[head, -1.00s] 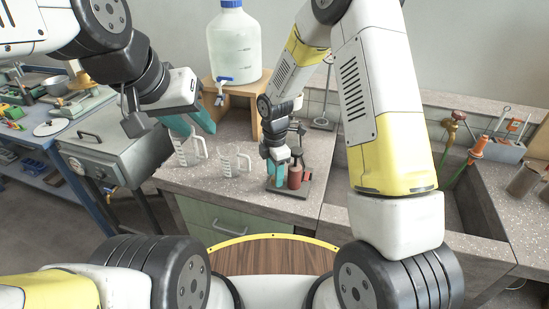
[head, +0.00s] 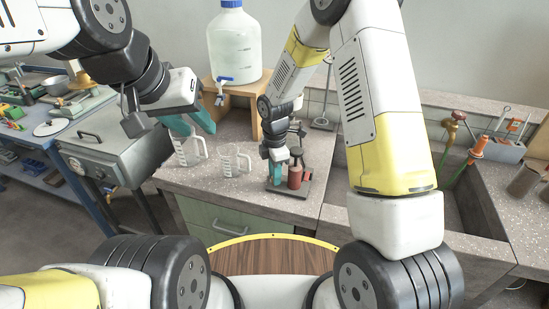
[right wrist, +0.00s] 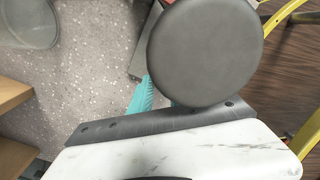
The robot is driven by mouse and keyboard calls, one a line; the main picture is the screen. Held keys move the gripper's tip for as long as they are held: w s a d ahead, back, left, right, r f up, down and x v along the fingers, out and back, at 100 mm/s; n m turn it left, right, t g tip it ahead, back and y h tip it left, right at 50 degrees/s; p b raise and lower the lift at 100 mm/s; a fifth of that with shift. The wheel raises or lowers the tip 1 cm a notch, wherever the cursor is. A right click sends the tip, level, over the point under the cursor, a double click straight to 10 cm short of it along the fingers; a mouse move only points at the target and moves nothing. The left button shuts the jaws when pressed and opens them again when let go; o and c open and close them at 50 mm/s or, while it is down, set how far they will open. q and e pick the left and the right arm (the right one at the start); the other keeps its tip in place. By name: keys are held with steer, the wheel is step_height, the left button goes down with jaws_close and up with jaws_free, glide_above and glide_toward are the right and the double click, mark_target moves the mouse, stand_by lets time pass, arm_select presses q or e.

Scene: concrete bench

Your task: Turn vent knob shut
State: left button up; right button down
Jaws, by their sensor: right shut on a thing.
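A small vent fixture with a reddish-brown body (head: 295,176) stands on a dark base plate (head: 302,190) on the speckled bench. My right gripper (head: 276,180) comes down at its left side, with teal fingers low beside the body. It is shut on the fixture's vent knob, which the fingers and wrist largely hide in the head view. In the right wrist view a large grey round disc (right wrist: 205,50) covers much of the picture, with a teal fingertip (right wrist: 146,97) beside it.
A large bottle (head: 234,48) with a blue tap sits on a wooden stand (head: 242,103) behind. A sink (head: 462,205) lies to the right.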

steer(key=m, duration=0.4)
steer(key=shift+m, duration=2.7)
steer(key=c, duration=1.3)
jaws_free()
steer(key=shift+o, duration=0.2)
step_height(320, 180, up, 8)
steer(key=shift+f, duration=0.1)
